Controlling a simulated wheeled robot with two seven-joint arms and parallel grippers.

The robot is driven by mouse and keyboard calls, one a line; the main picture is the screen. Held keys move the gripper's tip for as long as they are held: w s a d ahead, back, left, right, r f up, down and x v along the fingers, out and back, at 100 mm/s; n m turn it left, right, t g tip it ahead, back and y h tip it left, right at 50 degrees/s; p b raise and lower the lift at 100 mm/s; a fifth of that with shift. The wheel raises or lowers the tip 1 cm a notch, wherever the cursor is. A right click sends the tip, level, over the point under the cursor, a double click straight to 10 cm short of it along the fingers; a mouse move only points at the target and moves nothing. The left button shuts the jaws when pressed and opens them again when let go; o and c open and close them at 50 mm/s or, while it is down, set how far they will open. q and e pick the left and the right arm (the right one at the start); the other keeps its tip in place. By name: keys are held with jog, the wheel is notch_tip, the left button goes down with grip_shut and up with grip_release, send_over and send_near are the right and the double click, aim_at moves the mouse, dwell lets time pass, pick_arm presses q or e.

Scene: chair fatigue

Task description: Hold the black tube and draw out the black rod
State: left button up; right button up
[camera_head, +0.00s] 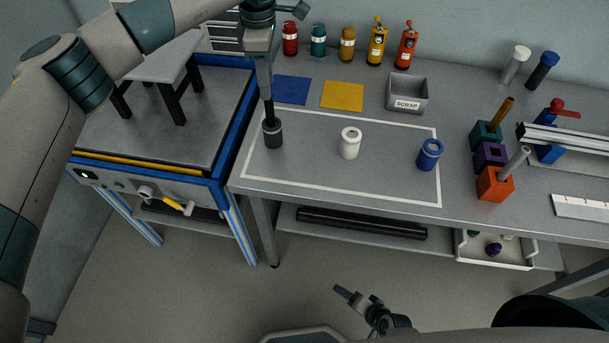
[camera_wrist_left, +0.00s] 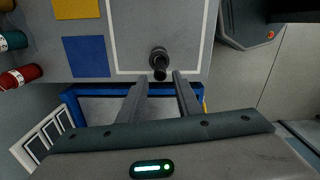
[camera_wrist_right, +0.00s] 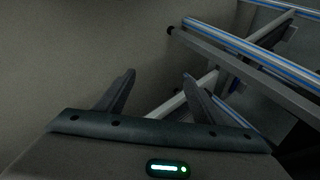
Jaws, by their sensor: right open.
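The black tube (camera_head: 273,137) stands upright on the bench inside the white outline, at its left end. The black rod (camera_head: 269,112) rises out of its top. In the left wrist view the tube (camera_wrist_left: 158,55) and the rod's end (camera_wrist_left: 160,74) show just ahead of my left gripper (camera_wrist_left: 160,77). Its fingers are apart, with the rod's end in line with the gap and no clear contact. In the head view my left gripper (camera_head: 267,92) points down over the rod. My right gripper (camera_wrist_right: 158,75) is open and empty, low in front of the bench (camera_head: 358,297).
A white cylinder (camera_head: 350,147) and a blue one (camera_head: 430,152) stand inside the outline. The grey scrap bin (camera_head: 407,106), bottles and coloured blocks (camera_head: 494,190) stand around it. A blue-framed machine (camera_head: 150,170) adjoins at left. An open drawer (camera_head: 478,260) sits below the bench.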

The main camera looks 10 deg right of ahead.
aim_at(276, 136)
jog(key=w+a+r+m+t+y, duration=0.25)
jog(key=w+a+r+m, duration=0.2)
jog(key=r, duration=0.75)
jog(key=w+a+r+m+t+y, duration=0.1)
jog(key=w+a+r+m+y, duration=0.3)
jog(key=r, duration=0.8)
jog(key=w+a+r+m+t+y, duration=0.1)
jog(key=w+a+r+m+t, duration=0.3)
jog(key=r, duration=0.8)
jog(key=w+r+m+h, duration=0.1)
jog(key=w+m, duration=0.1)
jog(key=m, duration=0.1)
jog(key=w+r+m+t+h, duration=0.1)
jog(key=w+r+m+h, duration=0.1)
jog(key=w+m, duration=0.1)
jog(key=w+r+m+t+h, duration=0.1)
jog(key=w+r+m, duration=0.1)
jog(key=m, duration=0.1)
jog(key=shift+w+a+r+m, duration=0.15)
jog(key=shift+r+m, duration=0.05)
jog(key=shift+m, duration=0.15)
jog(key=shift+w+d+r+m+t+h, duration=0.1)
jog(key=shift+w+r+m+t+h, duration=0.1)
jog(key=shift+w+m+h, duration=0.15)
jog(key=shift+w+d+r+m+t+h, duration=0.1)
jog(key=shift+w+m+t+h, duration=0.1)
jog(key=shift+m+h, duration=0.2)
jog(key=shift+w, duration=0.1)
